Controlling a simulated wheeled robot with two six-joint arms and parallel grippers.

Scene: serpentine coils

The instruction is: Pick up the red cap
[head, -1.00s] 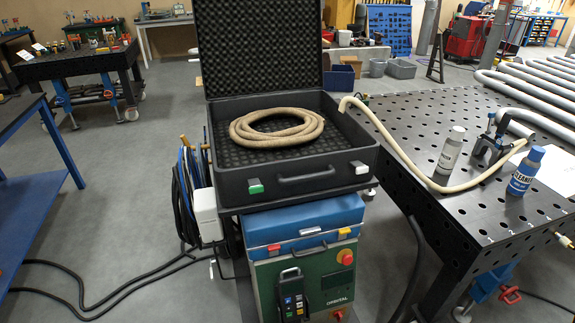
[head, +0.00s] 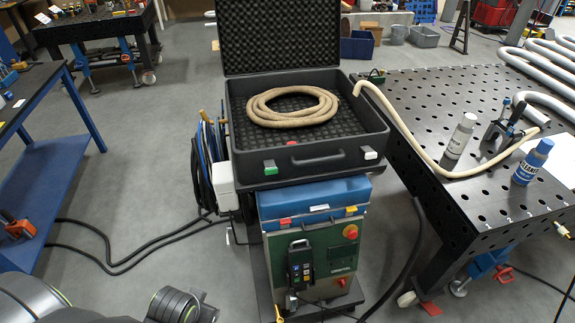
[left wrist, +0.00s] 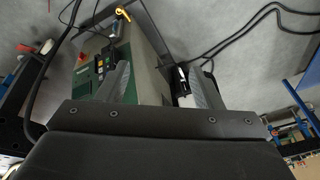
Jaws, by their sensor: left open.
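A small red object that looks like the red cap (head: 292,143) shows low inside the open black case (head: 327,151), just behind its front wall. In the head view only parts of my left arm show at the bottom left, well below and left of the case. My right gripper is in neither current view.
The case stands on a cart with a blue box (head: 300,200) and a green control unit (head: 325,245). A perforated table (head: 420,90) at right carries a hose, a grey bottle (head: 460,135) and a blue bottle (head: 532,162). Cables lie on the floor at left.

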